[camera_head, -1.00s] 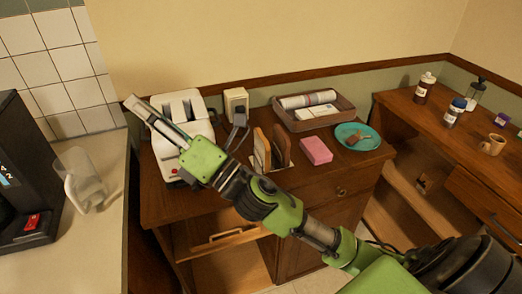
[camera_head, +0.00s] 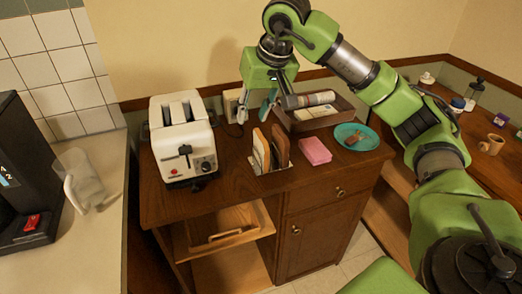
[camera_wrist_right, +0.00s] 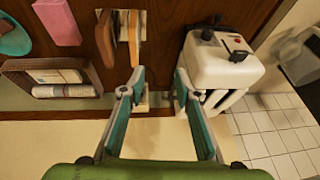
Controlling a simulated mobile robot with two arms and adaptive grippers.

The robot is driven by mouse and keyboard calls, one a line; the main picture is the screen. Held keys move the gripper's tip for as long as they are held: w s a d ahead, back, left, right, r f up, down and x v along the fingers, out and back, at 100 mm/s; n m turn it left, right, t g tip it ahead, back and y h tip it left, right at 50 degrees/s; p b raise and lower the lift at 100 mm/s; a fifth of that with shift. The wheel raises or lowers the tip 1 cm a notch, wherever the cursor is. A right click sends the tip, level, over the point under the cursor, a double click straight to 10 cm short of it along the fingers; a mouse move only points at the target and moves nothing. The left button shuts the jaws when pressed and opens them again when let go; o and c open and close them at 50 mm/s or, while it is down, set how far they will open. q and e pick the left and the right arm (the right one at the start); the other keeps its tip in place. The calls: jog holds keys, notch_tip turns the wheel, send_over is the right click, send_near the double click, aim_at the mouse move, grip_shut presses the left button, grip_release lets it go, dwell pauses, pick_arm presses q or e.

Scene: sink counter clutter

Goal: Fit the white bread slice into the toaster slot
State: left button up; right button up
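The white toaster (camera_head: 182,140) stands at the left of the wooden cabinet top; its top slots look empty. It also shows at the right of the wrist view (camera_wrist_right: 220,62). A small rack right of it holds upright bread slices: a light tan slice (camera_head: 260,151) nearest the toaster and a darker brown slice (camera_head: 281,147) at the right. The tan slice also shows in the wrist view (camera_wrist_right: 134,38); I cannot tell surely which one is the white bread. My right gripper (camera_head: 254,117) is open and empty, above and behind the rack. My left gripper is not in view.
A brown tray (camera_head: 325,121) with a rolled item and papers lies at the back. A pink block (camera_head: 315,151) and a teal plate (camera_head: 367,144) are to the right. A small beige box (camera_head: 231,104) stands by the wall. The cabinet top's front is clear.

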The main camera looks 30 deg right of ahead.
jog(key=d+r+h, duration=0.1)
jog(key=d, duration=0.3)
jog(key=p, duration=0.1)
send_near(261, 135)
jog(key=shift+a+x, duration=0.25)
jog(key=shift+x, duration=0.95)
jog(key=shift+w+f, duration=0.2)
jog(key=shift+f, duration=0.4)
jog(key=x, duration=0.1)
jog(key=p+x, duration=0.2)
jog(key=x, duration=0.1)
jog(key=shift+d, duration=0.25)
jog(key=shift+w+f, duration=0.25)
jog(key=shift+f, duration=0.25)
grip_shut()
